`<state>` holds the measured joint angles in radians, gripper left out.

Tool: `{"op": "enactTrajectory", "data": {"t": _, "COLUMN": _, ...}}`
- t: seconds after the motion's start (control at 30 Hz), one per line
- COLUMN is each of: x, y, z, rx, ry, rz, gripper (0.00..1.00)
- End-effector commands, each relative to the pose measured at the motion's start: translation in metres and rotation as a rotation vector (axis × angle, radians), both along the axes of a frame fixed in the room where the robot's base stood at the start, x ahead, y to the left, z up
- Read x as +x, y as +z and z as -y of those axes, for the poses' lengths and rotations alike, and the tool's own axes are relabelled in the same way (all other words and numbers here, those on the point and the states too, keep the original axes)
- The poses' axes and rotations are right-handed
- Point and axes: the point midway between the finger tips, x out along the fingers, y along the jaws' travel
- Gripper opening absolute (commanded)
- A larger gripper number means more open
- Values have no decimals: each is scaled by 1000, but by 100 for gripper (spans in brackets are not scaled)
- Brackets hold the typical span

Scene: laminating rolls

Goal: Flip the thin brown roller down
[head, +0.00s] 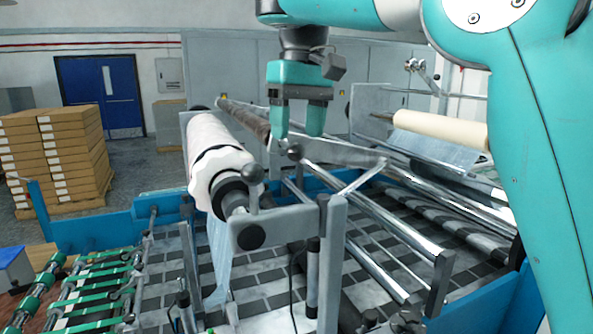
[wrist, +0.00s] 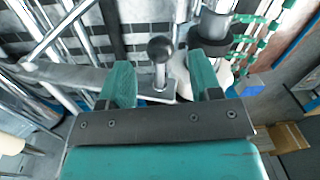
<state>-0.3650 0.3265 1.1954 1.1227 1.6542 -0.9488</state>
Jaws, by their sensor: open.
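The thin brown roller (head: 243,117) lies at a slant behind the large white film roll (head: 212,150) in the head view. Its near end runs toward my gripper (head: 298,134), whose fingers point down beside it. My gripper is open and empty, and also shows in the wrist view (wrist: 162,75). A lever with a black ball knob (head: 253,173) stands on the metal bracket near the film roll's end. A ball knob (wrist: 160,50) appears between the fingertips in the wrist view, but I cannot tell whether it is within reach. I cannot make out the brown roller in the wrist view.
Shiny metal bars (head: 370,225) and a bracket arm (head: 345,155) lie right of and below my gripper. A cream roll (head: 440,128) is further right. Green conveyor rollers (head: 85,285) are at front left. Stacked boxes (head: 60,155) stand at back left.

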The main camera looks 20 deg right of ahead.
Motion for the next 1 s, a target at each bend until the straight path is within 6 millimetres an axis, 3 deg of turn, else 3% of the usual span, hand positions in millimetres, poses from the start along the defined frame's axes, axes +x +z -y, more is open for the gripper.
{"op": "enactTrajectory", "data": {"t": 0.03, "x": 0, "y": -15, "z": -1, "rx": 0, "ry": 0, "rz": 0, "gripper": 58}}
{"op": "enactTrajectory", "data": {"t": 0.2, "x": 0, "y": -31, "z": -2, "rx": 0, "ry": 1, "rz": 0, "gripper": 58}}
{"op": "enactTrajectory", "data": {"t": 0.6, "x": -1, "y": -35, "z": -3, "rx": 0, "ry": 1, "rz": 0, "gripper": 58}}
{"op": "enactTrajectory", "data": {"t": 0.63, "x": -1, "y": -35, "z": -3, "rx": 0, "ry": 1, "rz": 0, "gripper": 56}}
{"op": "enactTrajectory", "data": {"t": 0.87, "x": -1, "y": -35, "z": -3, "rx": 0, "ry": 0, "rz": 0, "gripper": 3}}
{"op": "enactTrajectory", "data": {"t": 1.0, "x": -1, "y": -37, "z": -3, "rx": -8, "ry": 1, "rz": -1, "gripper": 0}}
